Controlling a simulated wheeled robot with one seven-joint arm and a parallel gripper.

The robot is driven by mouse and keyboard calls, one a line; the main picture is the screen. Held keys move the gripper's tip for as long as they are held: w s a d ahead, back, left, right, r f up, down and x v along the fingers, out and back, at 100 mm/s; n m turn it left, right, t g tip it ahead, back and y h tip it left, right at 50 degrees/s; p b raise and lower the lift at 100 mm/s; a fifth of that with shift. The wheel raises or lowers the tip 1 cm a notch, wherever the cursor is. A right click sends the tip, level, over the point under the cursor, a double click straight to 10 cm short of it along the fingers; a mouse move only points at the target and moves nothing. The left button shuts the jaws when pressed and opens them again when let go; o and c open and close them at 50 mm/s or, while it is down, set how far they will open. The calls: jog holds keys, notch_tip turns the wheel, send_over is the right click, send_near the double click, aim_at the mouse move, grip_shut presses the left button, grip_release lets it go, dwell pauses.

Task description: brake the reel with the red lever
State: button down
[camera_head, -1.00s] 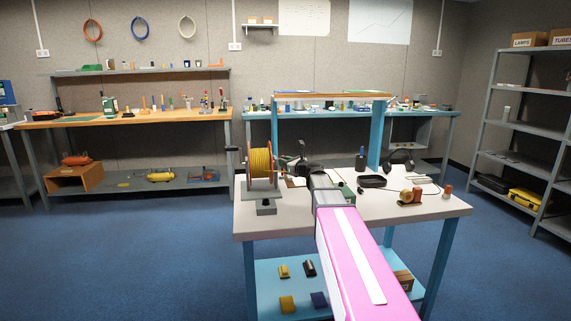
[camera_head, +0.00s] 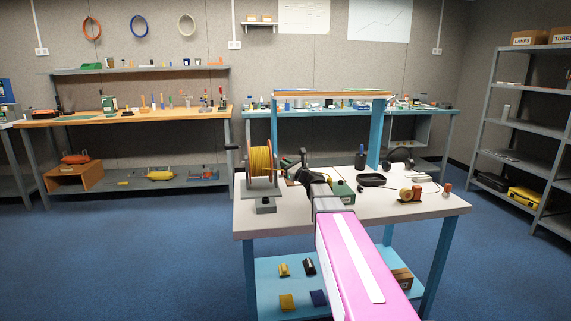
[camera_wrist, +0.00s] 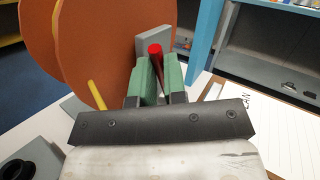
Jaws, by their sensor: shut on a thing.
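The reel (camera_head: 262,163), wound with yellow line, stands on its console at the left of the near table in the head view. In the wrist view its large orange flange (camera_wrist: 84,40) fills the upper left. The red lever (camera_wrist: 156,52) stands up between the green fingers of my gripper (camera_wrist: 157,78), with its red top showing above them. My gripper is shut on the lever, right beside the flange. The lever's lower part is hidden by the fingers. In the head view my arm covers the lever.
A green box (camera_head: 343,190) sits just right of my wrist. A black tray (camera_head: 371,180), headphones (camera_head: 399,160) and a tape roll (camera_head: 411,194) lie further right. A blue-posted frame (camera_head: 374,135) rises behind. A paper sheet (camera_wrist: 278,120) lies at right in the wrist view.

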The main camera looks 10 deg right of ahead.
jog(key=shift+s, duration=0.1)
jog(key=c, duration=1.4)
grip_release()
jog(key=shift+c, duration=0.2)
jog(key=shift+f, duration=0.1)
jog(key=v, duration=1)
jog(key=shift+s+d, duration=0.25)
jog(key=shift+f, duration=0.15)
